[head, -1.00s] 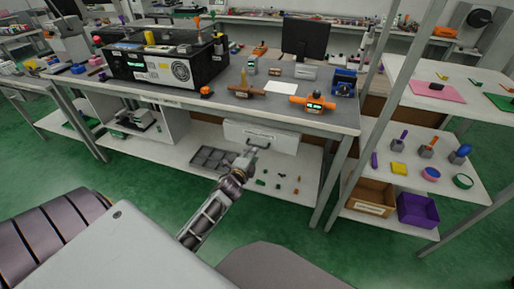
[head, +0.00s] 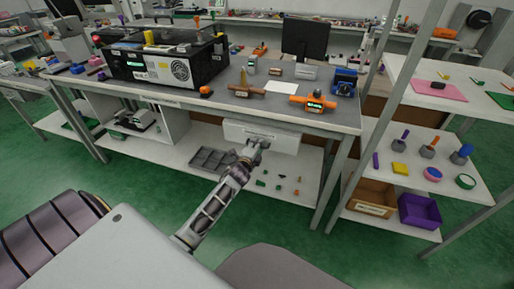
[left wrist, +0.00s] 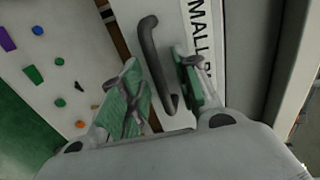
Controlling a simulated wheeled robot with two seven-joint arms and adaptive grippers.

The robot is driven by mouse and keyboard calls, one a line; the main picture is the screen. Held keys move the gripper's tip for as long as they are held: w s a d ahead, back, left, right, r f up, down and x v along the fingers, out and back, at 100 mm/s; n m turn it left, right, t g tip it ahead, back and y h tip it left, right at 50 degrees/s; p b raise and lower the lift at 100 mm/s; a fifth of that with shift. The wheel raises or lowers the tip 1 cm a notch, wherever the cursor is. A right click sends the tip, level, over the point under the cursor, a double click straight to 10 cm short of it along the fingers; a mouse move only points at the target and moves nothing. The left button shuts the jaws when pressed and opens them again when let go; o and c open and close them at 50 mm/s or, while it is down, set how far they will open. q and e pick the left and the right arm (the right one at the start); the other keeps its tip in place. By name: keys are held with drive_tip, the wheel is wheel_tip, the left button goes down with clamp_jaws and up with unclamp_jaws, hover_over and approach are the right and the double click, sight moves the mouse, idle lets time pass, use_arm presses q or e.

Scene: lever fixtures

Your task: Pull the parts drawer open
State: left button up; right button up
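The parts drawer (head: 285,140) is a white-fronted box under the grey workbench. Its front appears close in the left wrist view, with a black-lettered label (left wrist: 200,28) only partly in view. The dark curved handle (left wrist: 149,45) stands on that front. My left gripper (head: 256,146) is at the drawer front and covers the handle in the head view. In the left wrist view its green-padded fingers are apart, one on each side of the lower handle, with gaps visible. My right gripper is not in view.
The lower shelf (head: 215,177) holds a grey divided tray (head: 212,159) and several small coloured parts beneath the drawer. The bench leg (head: 333,185) and a side rack with a brown bin (head: 370,198) and purple bin (head: 419,211) stand to the right. Green floor is clear in front.

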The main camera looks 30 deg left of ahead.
use_arm(q)
drive_tip(key=shift+w, duration=0.2)
clamp_jaws()
idle(0.4)
